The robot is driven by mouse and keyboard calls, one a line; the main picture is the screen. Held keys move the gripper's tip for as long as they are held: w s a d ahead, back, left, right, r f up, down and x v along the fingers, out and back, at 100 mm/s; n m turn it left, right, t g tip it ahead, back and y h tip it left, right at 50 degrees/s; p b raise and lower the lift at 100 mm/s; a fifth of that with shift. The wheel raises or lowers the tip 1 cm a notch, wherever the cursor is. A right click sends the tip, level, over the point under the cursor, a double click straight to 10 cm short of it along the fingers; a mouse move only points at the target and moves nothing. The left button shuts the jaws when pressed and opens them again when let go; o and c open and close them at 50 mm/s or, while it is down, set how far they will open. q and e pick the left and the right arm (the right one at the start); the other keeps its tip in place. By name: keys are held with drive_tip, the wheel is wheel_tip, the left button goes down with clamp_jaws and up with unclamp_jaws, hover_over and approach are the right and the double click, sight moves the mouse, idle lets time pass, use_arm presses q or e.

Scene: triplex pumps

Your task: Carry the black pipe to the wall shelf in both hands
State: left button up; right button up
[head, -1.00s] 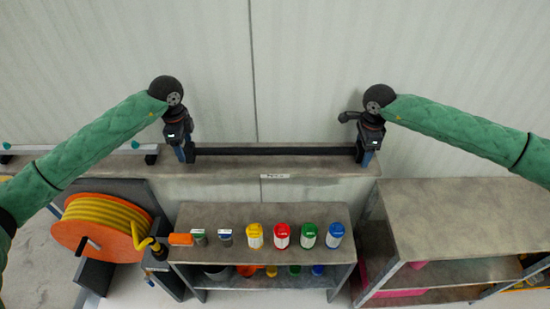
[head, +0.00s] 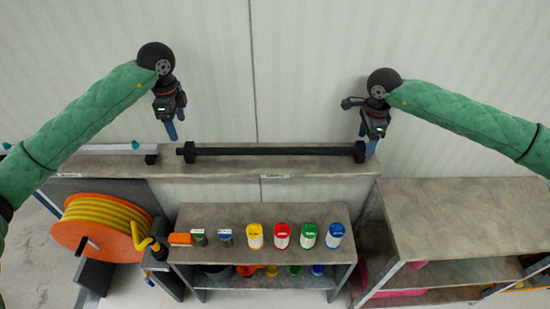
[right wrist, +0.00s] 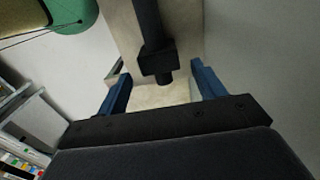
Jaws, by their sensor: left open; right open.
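The black pipe (head: 275,151) lies lengthwise on the wall shelf (head: 225,165), with a thicker collar near each end. My left gripper (head: 172,136) is open and empty, above and a little left of the pipe's left end. My right gripper (head: 367,146) is open at the pipe's right end. In the right wrist view the pipe's end (right wrist: 158,62) shows beyond and between the two spread blue fingers (right wrist: 158,88), with no finger touching it that I can see.
A lower rack (head: 230,220) holds several coloured canisters. An orange reel with yellow hose (head: 100,225) stands at the left, and a grey shelf unit (head: 460,215) at the right. A pale bar (head: 110,149) lies on the wall shelf's left part.

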wheel_tip(320, 180, up, 7)
idle(0.3)
idle(0.5)
